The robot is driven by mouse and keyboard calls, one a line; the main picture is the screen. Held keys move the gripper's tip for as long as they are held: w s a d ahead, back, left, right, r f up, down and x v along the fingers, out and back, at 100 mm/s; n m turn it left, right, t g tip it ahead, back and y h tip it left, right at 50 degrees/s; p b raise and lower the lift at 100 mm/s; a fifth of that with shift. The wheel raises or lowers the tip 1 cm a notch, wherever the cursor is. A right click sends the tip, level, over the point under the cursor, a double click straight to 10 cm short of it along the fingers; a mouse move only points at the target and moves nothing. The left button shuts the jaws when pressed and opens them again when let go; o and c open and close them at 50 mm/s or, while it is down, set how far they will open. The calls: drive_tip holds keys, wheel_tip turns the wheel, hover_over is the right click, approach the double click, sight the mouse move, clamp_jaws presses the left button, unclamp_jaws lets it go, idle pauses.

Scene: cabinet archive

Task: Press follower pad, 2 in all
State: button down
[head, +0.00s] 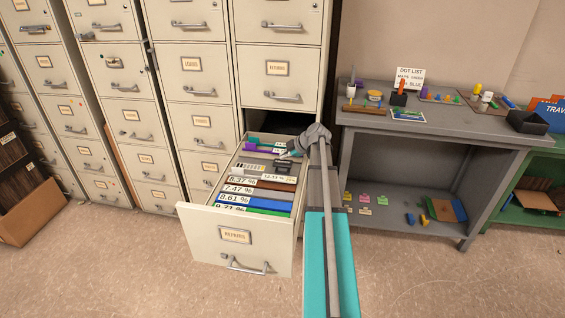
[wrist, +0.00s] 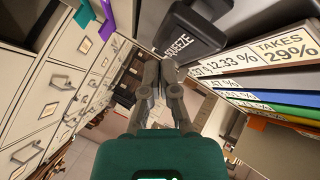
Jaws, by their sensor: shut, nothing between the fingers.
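A drawer labelled REPAIRS (head: 235,257) stands pulled out of the cabinet. In it is a dark follower block marked SQUEEZE (wrist: 192,38), behind the row of labelled files; in the head view it is small and partly hidden by my arm. I cannot tell its separate pads apart clearly. My gripper (head: 291,154) is at the right side of the drawer, near the follower. In the wrist view my gripper's fingers (wrist: 170,72) are shut and empty, and their tips appear close to the block's lower edge. I cannot tell whether they touch it.
Files with percent labels (head: 236,198) fill the drawer's front, with purple and teal items (head: 262,145) at its back. Closed cabinets (head: 195,100) stand to the left. A grey shelf table (head: 440,120) with small items stands close on the right. The floor in front is clear.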

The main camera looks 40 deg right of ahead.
sight(284, 162)
drive_tip(key=shift+r, duration=0.1)
drive_tip(key=shift+r+p, duration=2.45)
drive_tip(key=shift+p, duration=0.1)
